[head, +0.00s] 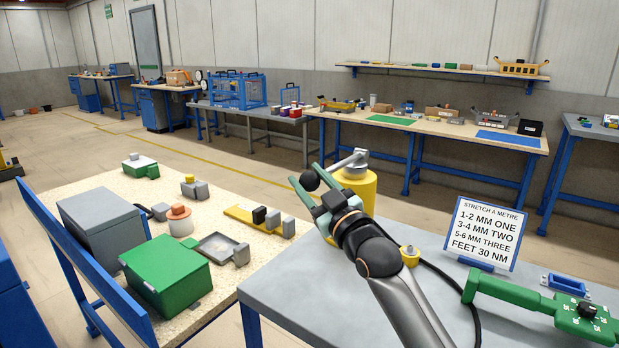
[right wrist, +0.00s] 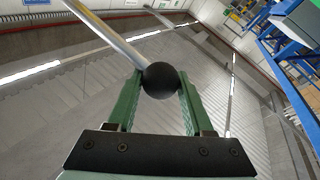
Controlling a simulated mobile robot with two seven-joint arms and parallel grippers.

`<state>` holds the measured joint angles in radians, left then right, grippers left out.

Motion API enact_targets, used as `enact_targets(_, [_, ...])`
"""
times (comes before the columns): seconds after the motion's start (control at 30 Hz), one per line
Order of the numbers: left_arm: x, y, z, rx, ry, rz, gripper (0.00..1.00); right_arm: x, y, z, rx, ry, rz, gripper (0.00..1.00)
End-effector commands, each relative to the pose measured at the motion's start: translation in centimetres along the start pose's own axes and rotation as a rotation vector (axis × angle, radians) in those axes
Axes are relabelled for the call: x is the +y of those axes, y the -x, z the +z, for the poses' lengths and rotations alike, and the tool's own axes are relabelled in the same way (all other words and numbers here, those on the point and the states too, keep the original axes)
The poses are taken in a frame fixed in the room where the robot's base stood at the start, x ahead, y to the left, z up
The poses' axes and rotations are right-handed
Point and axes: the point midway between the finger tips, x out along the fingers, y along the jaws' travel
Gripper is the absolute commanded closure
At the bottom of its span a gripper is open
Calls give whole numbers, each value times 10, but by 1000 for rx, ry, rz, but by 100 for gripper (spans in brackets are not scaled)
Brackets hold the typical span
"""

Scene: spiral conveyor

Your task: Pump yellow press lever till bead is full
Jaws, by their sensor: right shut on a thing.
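The yellow press (head: 358,190) is an upright yellow cylinder with a grey metal head (head: 354,166), at the far edge of the grey table. A bare metal lever (head: 340,164) comes off its head and slopes down left to a black ball knob (head: 310,180). My right gripper (head: 309,184) is shut on that knob, its green fingers on either side. In the right wrist view the knob (right wrist: 160,80) sits between the fingertips (right wrist: 160,90), with the lever rod (right wrist: 108,34) running up left. I cannot make out a bead. My left gripper is not in view.
The grey table (head: 290,290) holds a small yellow fitting (head: 409,256), a black cable (head: 455,285), a printed sign (head: 485,232) and a green tool (head: 540,305). A speckled bench (head: 110,190) at left carries a green box (head: 165,275), a grey box (head: 105,225) and small parts.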

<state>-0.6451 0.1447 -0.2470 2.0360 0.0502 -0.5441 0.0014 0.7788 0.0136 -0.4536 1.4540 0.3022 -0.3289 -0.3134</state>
Motion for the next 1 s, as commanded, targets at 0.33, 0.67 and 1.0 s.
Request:
enact_targets(0.33, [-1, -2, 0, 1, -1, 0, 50, -6, 1, 13, -27, -6, -11, 30])
enact_targets(0.67, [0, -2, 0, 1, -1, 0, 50, -4, 1, 12, -27, -4, -7, 19])
enact_targets(1.0, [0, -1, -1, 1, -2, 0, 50, -3, 24, 11, -24, -3, -6, 19])
